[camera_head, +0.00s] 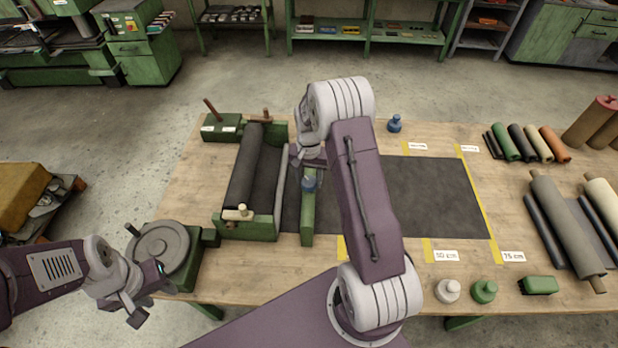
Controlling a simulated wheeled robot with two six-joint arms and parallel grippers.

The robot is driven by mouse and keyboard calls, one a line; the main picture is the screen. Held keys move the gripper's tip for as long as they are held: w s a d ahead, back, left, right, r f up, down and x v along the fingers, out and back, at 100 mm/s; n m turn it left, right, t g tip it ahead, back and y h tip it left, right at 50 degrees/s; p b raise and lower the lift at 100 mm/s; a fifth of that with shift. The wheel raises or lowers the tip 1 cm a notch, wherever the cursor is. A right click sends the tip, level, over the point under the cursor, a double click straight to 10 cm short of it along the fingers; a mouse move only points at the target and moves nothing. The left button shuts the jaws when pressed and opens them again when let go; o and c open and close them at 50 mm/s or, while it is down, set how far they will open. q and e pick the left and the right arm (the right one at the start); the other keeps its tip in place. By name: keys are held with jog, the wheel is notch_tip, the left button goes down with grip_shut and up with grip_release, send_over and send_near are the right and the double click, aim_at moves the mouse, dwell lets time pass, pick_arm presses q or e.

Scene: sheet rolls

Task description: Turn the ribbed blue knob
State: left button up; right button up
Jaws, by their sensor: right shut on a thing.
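The ribbed blue knob (309,184) sits on a narrow green bar (307,222) beside the roller stand, over the left part of the dark sheet. My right gripper (310,171) reaches down from above and is shut on the knob; the gripper and its wrist hide much of the knob's top. My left gripper (146,294) is at the table's front left, in front of the round grey disc, with its fingers apart and nothing between them.
The roller stand (258,180) is left of the bar, and a grey disc on a green base (160,247) is at front left. A blue bottle-like piece (395,123) stands at the back. White (448,291) and green (484,291) pieces are at the front. Several rolls lie right.

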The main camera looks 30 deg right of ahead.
jog(key=m, duration=0.6)
jog(key=shift+w+r+m, duration=0.15)
jog(key=shift+w+m, duration=0.05)
jog(key=shift+m, duration=0.1)
jog(key=m, duration=1.2)
jog(key=shift+m, duration=0.3)
jog(key=m, duration=0.6)
jog(key=shift+p, duration=0.3)
jog(key=shift+m, duration=0.3)
jog(key=o, duration=1.3)
jog(key=shift+o, duration=0.3)
jog(key=shift+s, duration=0.1)
